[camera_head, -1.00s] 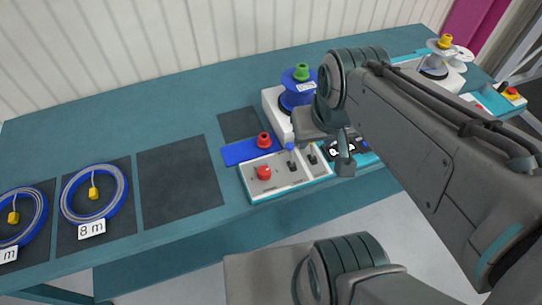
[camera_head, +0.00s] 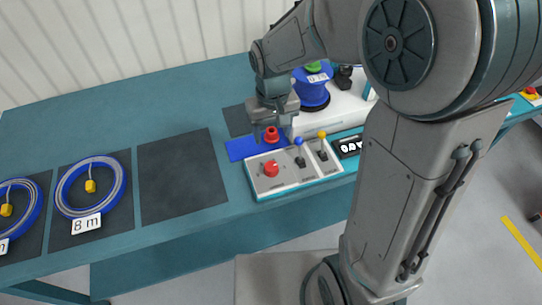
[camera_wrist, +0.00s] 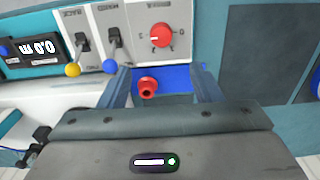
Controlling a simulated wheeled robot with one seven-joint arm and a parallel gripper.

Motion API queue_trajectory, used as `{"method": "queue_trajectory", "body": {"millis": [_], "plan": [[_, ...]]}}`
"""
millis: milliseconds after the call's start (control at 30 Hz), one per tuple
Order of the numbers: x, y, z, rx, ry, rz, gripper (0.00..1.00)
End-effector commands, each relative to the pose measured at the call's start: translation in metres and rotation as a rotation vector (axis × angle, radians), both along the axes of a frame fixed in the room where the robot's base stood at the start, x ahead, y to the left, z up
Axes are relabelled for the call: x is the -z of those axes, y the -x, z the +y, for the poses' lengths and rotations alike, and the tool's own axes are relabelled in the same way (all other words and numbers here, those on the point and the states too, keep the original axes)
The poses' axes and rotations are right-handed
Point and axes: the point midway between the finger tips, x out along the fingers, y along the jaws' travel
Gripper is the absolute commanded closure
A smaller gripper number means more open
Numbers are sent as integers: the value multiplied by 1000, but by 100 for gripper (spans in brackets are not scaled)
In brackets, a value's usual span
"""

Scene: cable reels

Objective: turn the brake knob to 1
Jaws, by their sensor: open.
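The red brake knob (camera_head: 271,168) sits at the left end of a light grey control panel (camera_head: 290,178). In the wrist view the knob (camera_wrist: 162,36) is above and beyond my fingers, with a white mark on its left side. A 0 shows at its right; the other dial marks are too small to read surely. My gripper (camera_head: 272,118) is open above the blue mat behind the panel; its fingers show in the wrist view (camera_wrist: 162,88). A separate red flanged piece (camera_wrist: 148,86) on the mat shows between the fingers, not visibly gripped.
A blue-knobbed lever (camera_head: 299,142) and a yellow-knobbed lever (camera_head: 322,135) stand right of the knob. A display (camera_head: 350,147) reads about 0.0. A blue reel (camera_head: 312,92) stands behind. Coiled cables (camera_head: 90,186) lie left; the dark mat (camera_head: 182,175) is empty.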

Motion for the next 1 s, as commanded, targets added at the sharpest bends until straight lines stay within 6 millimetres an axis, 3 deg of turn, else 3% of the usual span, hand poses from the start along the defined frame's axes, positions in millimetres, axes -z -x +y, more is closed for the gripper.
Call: {"method": "queue_trajectory", "body": {"millis": [233, 700, 1000], "plan": [[25, -1, 3, -6, 2, 11, 42], [115, 0, 3, -6, 1, 11, 42], [140, -1, 3, -5, 1, 7, 42]]}}
